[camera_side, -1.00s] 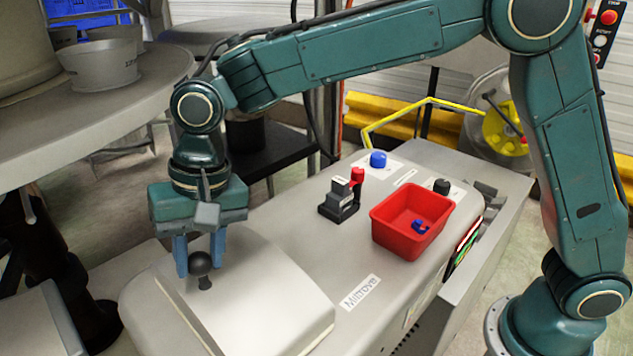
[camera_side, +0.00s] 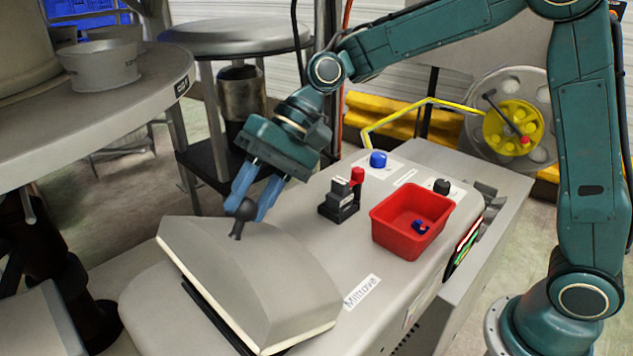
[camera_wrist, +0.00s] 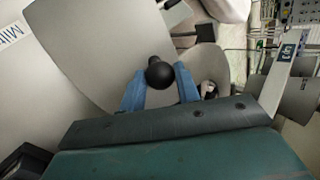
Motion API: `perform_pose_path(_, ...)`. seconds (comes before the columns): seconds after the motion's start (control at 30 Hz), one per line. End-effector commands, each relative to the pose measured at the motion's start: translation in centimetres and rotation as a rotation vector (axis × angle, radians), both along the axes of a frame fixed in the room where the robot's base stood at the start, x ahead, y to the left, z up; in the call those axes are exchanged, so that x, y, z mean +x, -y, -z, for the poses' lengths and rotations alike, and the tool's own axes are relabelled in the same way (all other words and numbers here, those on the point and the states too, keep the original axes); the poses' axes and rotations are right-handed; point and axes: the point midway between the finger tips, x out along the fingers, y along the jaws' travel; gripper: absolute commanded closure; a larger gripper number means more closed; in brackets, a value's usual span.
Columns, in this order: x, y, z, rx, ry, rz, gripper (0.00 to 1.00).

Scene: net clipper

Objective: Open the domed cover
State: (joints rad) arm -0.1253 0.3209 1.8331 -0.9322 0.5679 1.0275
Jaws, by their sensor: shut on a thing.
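The domed cover (camera_side: 250,275) is a pale grey lid on the machine, tilted up with its left edge raised and a dark gap below it. Its black ball knob (camera_side: 246,209) stands near the raised edge. My gripper (camera_side: 252,206) has its blue fingers on either side of the knob and is shut on it. The wrist view shows the knob (camera_wrist: 159,73) between the fingertips and the cover (camera_wrist: 110,50) behind it. The inside under the cover is mostly hidden.
A red bin (camera_side: 411,222) with a small blue part inside sits on the machine top, right of the cover. A black switch block (camera_side: 340,203), a blue button (camera_side: 378,159) and a black knob (camera_side: 441,186) are nearby. A round grey table (camera_side: 120,110) stands at left.

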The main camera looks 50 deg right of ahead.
Motion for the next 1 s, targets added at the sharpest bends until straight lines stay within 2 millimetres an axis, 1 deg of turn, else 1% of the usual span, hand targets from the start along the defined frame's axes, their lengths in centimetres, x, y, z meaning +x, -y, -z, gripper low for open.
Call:
perform_pose_path(0.03,0.1,0.8,-0.1,0.034,0.000,0.007,1.00)
perform_pose_path(0.1,0.1,1.7,-0.2,0.082,0.001,0.006,1.00)
perform_pose_path(0.4,0.1,5.4,-0.1,0.283,0.001,0.006,1.00)
perform_pose_path(0.6,0.1,7.5,0.3,0.400,0.002,0.004,1.00)
perform_pose_path(0.8,0.1,8.9,0.8,0.480,0.005,0.006,1.00)
perform_pose_path(1.0,0.0,9.5,1.1,0.514,0.006,0.006,1.00)
